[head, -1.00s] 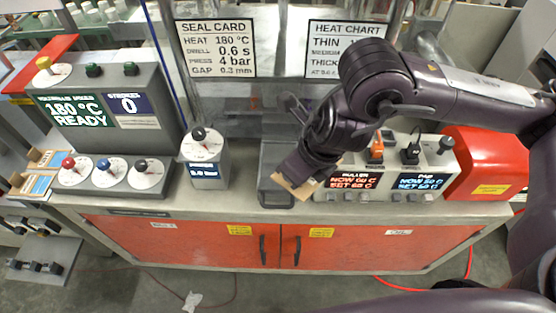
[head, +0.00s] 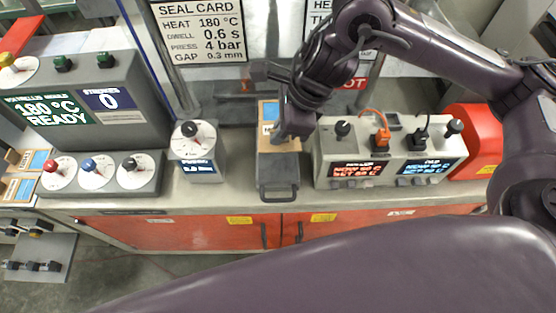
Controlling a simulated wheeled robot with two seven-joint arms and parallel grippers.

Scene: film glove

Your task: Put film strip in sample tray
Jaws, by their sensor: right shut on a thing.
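My right gripper (head: 280,136) is shut on a tan card with a blue panel and a white label, which looks like the film strip (head: 268,111). The card is over the dark grey tray with a front loop handle (head: 278,172), which may be the sample tray. The card lines up with the tray's length; I cannot tell whether it touches the tray. Similar blue-and-tan cards (head: 22,188) lie at the left edge of the bench. My left gripper is not in view.
A pressure dial box (head: 197,160) stands left of the tray, and a heater control box with plugs (head: 385,165) stands close on its right. A grey console (head: 90,105) is at left. A seal press with hanging charts (head: 200,30) is behind.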

